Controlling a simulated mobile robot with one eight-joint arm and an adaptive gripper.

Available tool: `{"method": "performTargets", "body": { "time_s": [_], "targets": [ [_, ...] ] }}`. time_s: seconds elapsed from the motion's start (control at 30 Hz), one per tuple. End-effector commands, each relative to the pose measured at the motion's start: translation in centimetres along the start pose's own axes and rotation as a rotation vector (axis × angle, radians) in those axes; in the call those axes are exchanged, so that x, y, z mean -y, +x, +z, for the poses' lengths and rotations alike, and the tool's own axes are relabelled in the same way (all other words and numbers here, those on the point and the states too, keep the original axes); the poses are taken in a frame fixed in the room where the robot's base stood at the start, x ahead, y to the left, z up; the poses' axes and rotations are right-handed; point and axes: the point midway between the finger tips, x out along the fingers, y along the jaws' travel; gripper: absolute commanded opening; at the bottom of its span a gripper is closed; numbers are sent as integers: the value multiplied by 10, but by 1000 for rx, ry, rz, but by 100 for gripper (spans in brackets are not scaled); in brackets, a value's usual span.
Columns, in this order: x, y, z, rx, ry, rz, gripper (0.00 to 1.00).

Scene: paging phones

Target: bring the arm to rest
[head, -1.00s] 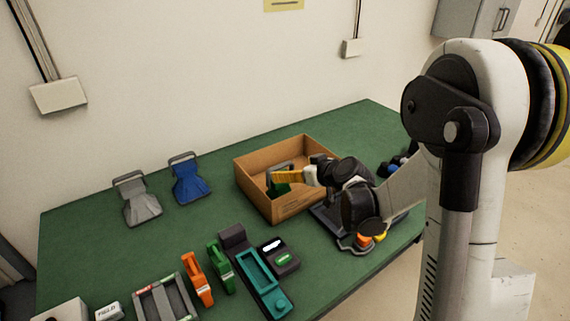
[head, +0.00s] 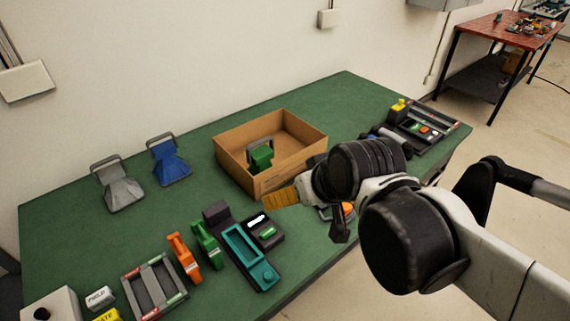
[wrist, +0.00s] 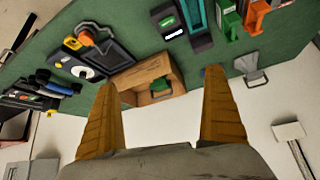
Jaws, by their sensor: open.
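My gripper shows in the wrist view (wrist: 162,110) with its two ribbed yellow-brown fingers spread wide apart and nothing between them. In the head view my gripper (head: 277,197) is at the front right side of an open cardboard box (head: 230,160), outside it and seemingly above the table. A green object with a dark handle (head: 261,157) lies inside the box. The box also shows in the wrist view (wrist: 142,74), beyond the fingers. My arm reaches in from the right and hides part of the table's front right.
On the green table (head: 90,241) stand a grey stand (head: 120,190), a blue stand (head: 168,165), orange (head: 183,257) and green (head: 206,244) handsets, and a teal-topped device (head: 249,258). More devices (head: 422,128) sit at the far right. A red-topped table (head: 510,35) stands beyond.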

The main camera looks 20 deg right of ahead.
Motion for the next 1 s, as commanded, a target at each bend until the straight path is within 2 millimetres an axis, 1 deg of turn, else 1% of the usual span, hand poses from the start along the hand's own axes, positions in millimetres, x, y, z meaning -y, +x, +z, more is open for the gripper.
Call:
{"method": "performTargets", "body": {
  "time_s": [0.03, 0.1, 0.2, 1.0],
  "targets": [
    [-1, -7, 12, 9, 8, 17, 100],
    [-3, -13, 22, 19, 21, 38, 100],
    [-6, -17, 30, 26, 32, 55, 100],
    [-6, -18, 32, 27, 35, 59, 100]
  ]
}}
